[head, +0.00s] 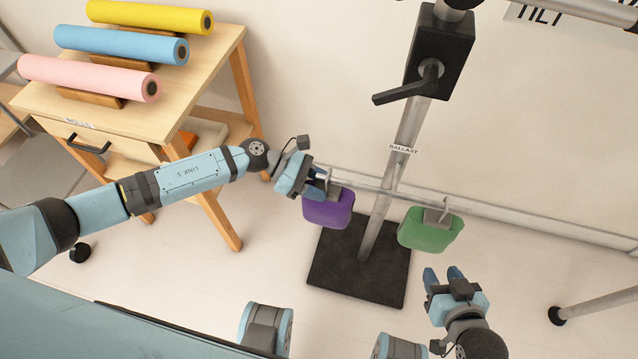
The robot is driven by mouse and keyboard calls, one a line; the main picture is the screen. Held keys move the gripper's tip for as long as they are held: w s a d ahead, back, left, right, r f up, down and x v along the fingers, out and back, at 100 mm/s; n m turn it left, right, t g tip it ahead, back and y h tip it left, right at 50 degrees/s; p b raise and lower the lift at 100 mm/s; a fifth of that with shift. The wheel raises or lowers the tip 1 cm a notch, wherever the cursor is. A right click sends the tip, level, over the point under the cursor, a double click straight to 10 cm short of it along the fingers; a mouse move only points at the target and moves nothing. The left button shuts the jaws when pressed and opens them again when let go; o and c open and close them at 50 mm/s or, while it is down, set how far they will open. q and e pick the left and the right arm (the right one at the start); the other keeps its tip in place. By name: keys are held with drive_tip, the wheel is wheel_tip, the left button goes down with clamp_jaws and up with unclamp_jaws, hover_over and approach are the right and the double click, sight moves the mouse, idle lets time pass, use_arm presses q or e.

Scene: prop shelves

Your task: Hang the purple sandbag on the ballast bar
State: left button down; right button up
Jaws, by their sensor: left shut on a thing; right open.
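The purple sandbag (328,208) is at the left end of the ballast bar (372,185), which crosses the grey upright pole. My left gripper (314,190) is shut on the purple sandbag at its top, near its grey hook. I cannot tell whether that hook rests on the bar, as the fingers partly cover it. A green sandbag (426,234) hangs by its hook at the bar's right end. My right gripper (443,276) is open and empty, below the green sandbag in the picture.
The pole stands on a black square base (340,272). A black clamp (437,55) with a lever sits high on the pole. A wooden table (195,75) with yellow, blue and pink rolls stands at the left. A grey leg (600,303) with a black foot is at lower right.

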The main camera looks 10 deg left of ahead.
use_arm(q)
drive_tip(key=shift+w+r, duration=0.1)
drive_tip(key=shift+r, duration=0.1)
drive_tip(key=c, duration=0.6)
unclamp_jaws()
drive_tip(key=shift+f, duration=0.3)
drive_tip(key=v, duration=1.4)
drive_tip(key=shift+r, duration=0.25)
drive_tip(key=shift+d, duration=0.15)
